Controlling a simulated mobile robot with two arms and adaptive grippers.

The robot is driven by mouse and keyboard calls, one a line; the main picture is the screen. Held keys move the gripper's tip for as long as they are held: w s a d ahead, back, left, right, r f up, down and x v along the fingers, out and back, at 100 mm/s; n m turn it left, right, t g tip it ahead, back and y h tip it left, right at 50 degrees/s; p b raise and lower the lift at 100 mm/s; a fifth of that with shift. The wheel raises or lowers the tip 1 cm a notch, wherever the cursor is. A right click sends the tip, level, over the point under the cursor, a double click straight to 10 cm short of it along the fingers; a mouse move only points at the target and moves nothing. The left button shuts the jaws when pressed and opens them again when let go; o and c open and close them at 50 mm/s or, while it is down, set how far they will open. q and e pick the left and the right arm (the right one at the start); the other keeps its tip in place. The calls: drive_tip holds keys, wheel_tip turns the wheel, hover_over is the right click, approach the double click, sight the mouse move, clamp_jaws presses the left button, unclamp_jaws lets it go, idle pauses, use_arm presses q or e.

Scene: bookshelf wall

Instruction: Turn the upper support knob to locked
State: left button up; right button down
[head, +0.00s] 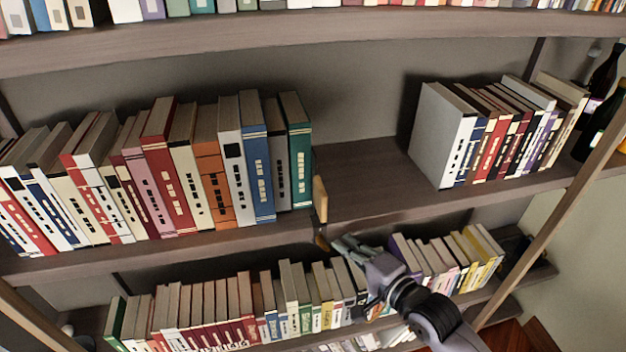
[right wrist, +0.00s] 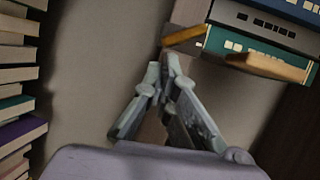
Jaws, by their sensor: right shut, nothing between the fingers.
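A tan wooden piece (head: 320,199) stands upright beside the green book at the end of the left book row. A smaller orange-brown piece (head: 321,243) sits just below it at the shelf's front edge. I cannot tell which one is the upper support knob, and no lock marking is readable. In the right wrist view the orange piece (right wrist: 184,35) lies just beyond my fingertips, and the tan piece (right wrist: 268,67) is to the right. My right gripper (head: 338,242) is shut and empty, close to the orange-brown piece; contact cannot be told. It also shows in the wrist view (right wrist: 167,66). My left gripper is out of view.
The green book (head: 299,150) ends the left row on the middle shelf (head: 370,178), whose centre is bare. Another book group (head: 445,140) stands to the right. Lower-shelf books (head: 300,295) sit close to my right arm. Dark bottles (head: 600,80) stand at the far right.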

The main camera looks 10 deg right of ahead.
drive_tip(key=shift+a+p, duration=0.35)
drive_tip(key=shift+a, duration=0.3)
drive_tip(key=shift+d, duration=2)
drive_tip(key=shift+s, duration=0.1)
